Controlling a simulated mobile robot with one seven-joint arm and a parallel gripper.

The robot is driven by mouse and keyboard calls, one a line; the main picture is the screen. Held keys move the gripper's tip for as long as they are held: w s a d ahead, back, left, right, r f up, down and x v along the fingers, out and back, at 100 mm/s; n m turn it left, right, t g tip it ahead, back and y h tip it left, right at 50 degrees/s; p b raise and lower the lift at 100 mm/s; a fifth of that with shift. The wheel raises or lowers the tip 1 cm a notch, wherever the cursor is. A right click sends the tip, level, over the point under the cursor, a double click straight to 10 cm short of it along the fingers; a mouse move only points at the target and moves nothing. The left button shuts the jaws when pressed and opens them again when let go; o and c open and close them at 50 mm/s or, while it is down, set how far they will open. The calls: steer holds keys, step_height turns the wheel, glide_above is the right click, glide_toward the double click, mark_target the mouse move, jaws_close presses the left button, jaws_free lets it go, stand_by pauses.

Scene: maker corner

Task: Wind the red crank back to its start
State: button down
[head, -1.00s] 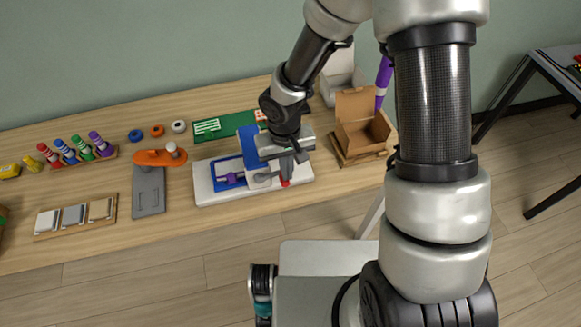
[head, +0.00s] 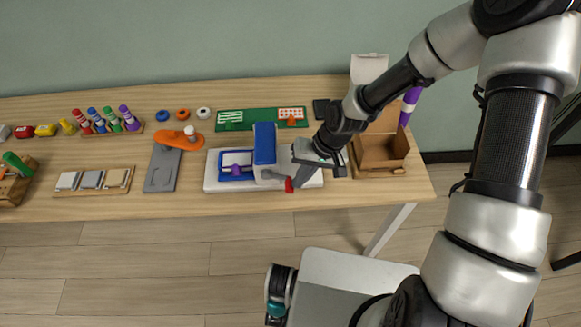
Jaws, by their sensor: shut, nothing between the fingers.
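The red crank (head: 289,185) shows as a small red handle on a grey arm, at the front of the pressing machine. The machine has a white base (head: 213,185) and a tall blue block (head: 264,145). A blue tray (head: 225,174) with a purple piece sits on the base left of the block. My wrist reaches in from the upper right and hides the base's right part.
An open cardboard box (head: 385,155) stands close right of my gripper. Behind the machine lies a green board (head: 262,118). A grey plate (head: 161,172) with an orange piece (head: 190,141) is left. The table's front edge is just below the machine.

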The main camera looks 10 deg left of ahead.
step_height(320, 180, down, 4)
steer(key=g+y+b, duration=0.1)
steer(key=y, duration=0.2)
steer(key=g+y+b, duration=0.1)
steer(key=y+b, duration=0.1)
steer(key=y, duration=0.2)
steer(key=shift+r+b, duration=0.2)
steer(key=shift+b, duration=0.1)
steer(key=shift+a+f+b, duration=0.1)
steer(key=shift+f+b, duration=0.3)
steer(key=shift+b, duration=0.25)
steer(key=shift+f, duration=0.1)
